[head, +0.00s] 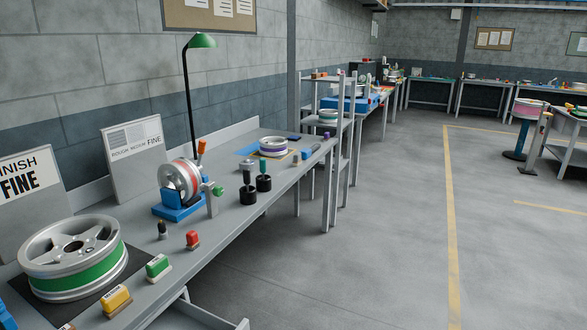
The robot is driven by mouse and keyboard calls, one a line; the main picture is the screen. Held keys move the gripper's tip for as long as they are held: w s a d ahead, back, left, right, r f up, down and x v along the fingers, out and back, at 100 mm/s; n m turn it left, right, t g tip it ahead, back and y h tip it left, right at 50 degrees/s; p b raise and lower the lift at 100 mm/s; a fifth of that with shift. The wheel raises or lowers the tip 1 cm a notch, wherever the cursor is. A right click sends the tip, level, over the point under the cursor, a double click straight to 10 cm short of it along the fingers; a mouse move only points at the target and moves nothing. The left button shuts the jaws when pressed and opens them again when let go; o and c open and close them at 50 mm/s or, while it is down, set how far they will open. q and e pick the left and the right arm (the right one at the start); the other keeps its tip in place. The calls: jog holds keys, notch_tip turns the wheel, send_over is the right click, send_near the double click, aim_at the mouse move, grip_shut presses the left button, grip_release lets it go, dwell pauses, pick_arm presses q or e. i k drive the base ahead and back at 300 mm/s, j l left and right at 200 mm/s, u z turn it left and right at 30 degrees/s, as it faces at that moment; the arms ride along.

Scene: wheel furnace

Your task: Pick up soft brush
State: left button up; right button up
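No object can be surely identified as the soft brush. Several small block-shaped tools lie along the front edge of the near workbench (228,223): a yellow block (116,300) with a label too small to read, a green block (158,266) with a pale base, and a red-topped piece (192,240) with a brown base. A small dark upright piece (162,230) stands behind them. Another block is cut off at the bottom edge. Neither of my grippers is in view.
A silver-and-green wheel (72,258) lies on a dark mat at the near left. A wheel on a blue stand (178,206), a green lamp (202,41) and two black weighted pieces (256,183) stand farther along. Open floor (390,230) lies right of the bench.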

aim_at(297, 157)
jog(key=i+l+z, duration=0.3)
jog(key=i, duration=0.15)
jog(key=i+l+z, duration=0.25)
jog(key=i, duration=0.2)
jog(key=i+z, duration=0.3)
jog(key=i, duration=0.2)
jog(key=i+u, duration=0.35)
jog(key=i+l+u, duration=0.15)
jog(key=i+u, duration=0.25)
jog(key=i+l+u, duration=0.2)
jog(key=i+u, duration=0.15)
